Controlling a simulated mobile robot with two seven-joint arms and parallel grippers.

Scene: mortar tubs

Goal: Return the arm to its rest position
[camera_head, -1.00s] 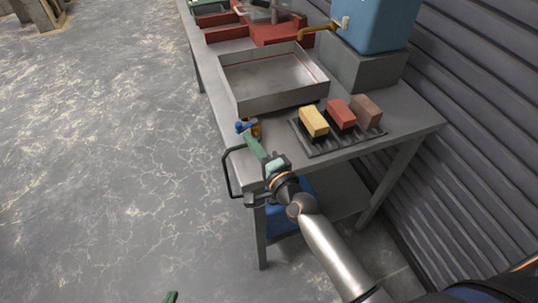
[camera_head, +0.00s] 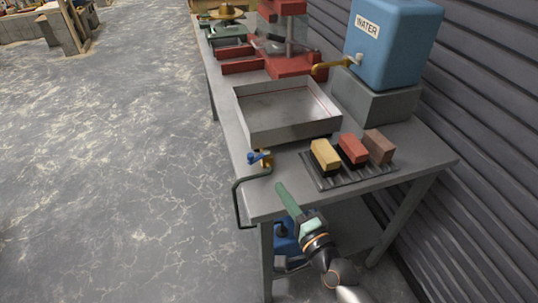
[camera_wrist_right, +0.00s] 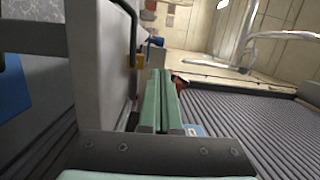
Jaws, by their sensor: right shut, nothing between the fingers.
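My right gripper (camera_head: 281,187) shows in the head view at the near end of the steel bench (camera_head: 262,192). Its green fingers are shut with nothing between them. My arm reaches up to it from the bottom right. In the right wrist view the closed green fingers (camera_wrist_right: 161,78) lie side by side and point away from the camera, with a grey bench part close on their left. My left gripper is not in view.
A bent dark rail (camera_head: 237,205) and a blue-handled brass valve (camera_head: 262,158) are near the gripper. A rack (camera_head: 343,182) holds three bricks. A steel tray (camera_head: 285,131) and a blue water tank (camera_head: 395,40) stand farther back. The floor at left is clear.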

